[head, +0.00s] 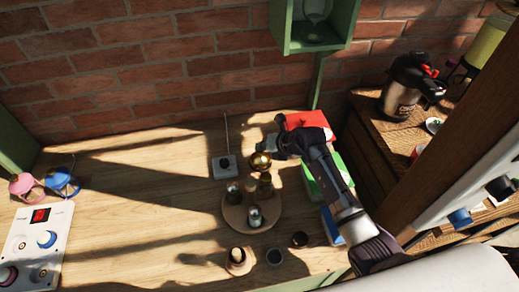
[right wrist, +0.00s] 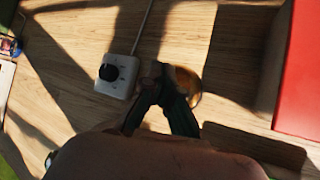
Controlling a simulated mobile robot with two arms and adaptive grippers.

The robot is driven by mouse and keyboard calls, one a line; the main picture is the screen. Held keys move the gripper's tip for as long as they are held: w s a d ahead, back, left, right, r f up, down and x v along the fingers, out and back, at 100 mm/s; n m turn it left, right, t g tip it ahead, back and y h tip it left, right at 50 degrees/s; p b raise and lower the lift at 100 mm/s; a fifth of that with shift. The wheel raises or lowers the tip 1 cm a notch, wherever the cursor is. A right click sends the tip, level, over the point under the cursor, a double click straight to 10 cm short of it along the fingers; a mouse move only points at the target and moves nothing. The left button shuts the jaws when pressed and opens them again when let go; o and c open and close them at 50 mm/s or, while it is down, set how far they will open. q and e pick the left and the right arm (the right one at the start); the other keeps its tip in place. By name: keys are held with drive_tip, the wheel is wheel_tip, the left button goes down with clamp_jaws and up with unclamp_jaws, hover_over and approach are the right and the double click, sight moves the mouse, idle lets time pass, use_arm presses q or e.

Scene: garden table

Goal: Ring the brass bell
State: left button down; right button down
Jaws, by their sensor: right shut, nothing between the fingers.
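The brass bell (head: 260,161) is a shiny gold dome on the wooden table in the head view, behind the round wooden stand. In the right wrist view the bell (right wrist: 187,80) is partly hidden behind my right gripper (right wrist: 165,72). My right gripper (head: 281,148) is shut and empty, its fingertips right beside the bell in the head view. I cannot tell whether they touch it. My left gripper is not in view.
A white box with a black knob (head: 224,167) stands left of the bell. A round wooden stand (head: 234,222) holding small shakers is in front. Red (head: 306,120) and green (head: 318,180) boxes lie to the right. The table's left middle is clear.

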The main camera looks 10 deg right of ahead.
drive_tip(key=shift+r+p, duration=0.3)
drive_tip(key=shift+r, duration=0.15)
drive_tip(key=shift+r, duration=0.1)
wheel_tip(320, 180, up, 6)
drive_tip(key=p, duration=0.6)
idle(0.6)
